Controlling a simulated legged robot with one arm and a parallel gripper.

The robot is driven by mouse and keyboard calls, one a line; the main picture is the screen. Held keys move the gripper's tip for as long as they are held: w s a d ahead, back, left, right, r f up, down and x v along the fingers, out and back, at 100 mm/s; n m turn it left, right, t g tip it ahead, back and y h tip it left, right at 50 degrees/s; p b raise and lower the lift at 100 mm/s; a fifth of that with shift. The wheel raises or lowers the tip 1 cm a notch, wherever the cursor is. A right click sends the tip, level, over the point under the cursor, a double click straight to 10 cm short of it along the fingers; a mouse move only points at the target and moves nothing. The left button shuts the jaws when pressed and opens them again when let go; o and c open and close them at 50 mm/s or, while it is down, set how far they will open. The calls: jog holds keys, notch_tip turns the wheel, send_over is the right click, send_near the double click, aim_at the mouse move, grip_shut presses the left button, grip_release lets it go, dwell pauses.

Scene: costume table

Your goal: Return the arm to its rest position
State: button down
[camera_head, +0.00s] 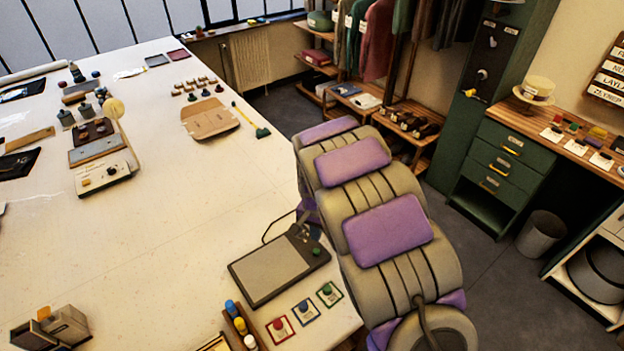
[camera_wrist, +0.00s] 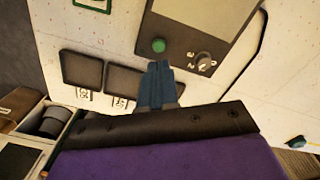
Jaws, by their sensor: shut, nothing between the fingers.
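My gripper (camera_wrist: 157,68) shows in the wrist view with its blue-grey fingers together and nothing between them. I cannot tell the height of the fingers above the table. In the head view the same kind of dark panel device (camera_head: 278,266) lies near the right edge of the white table (camera_head: 150,240). My grey and purple arm body fills the right centre there, and my gripper cannot be made out clearly.
Cards with red (camera_head: 280,329), blue (camera_head: 306,312) and green (camera_head: 329,294) frames lie in front of the device. Paint bottles (camera_head: 240,326) stand beside them. A green cabinet (camera_head: 500,165) and bin (camera_head: 541,234) stand right. The table's middle is clear.

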jog(key=s+d+r+n+b, duration=0.1)
jog(key=s+d+r+b, duration=0.1)
jog(key=s+d+r, duration=0.35)
jog(key=s+d+r+n+b, duration=0.1)
jog(key=s+d+r, duration=0.1)
jog(key=s+r, duration=0.55)
jog(key=s+d+n+g+b, duration=0.1)
jog(key=s+d+n+b, duration=0.1)
jog(key=s, duration=2.1)
jog(key=shift+d+r+n+g+b, duration=0.2)
jog(key=shift+d+n+g+b, duration=0.2)
jog(key=shift+d+n, duration=0.25)
jog(key=c, duration=1.8)
grip_release()
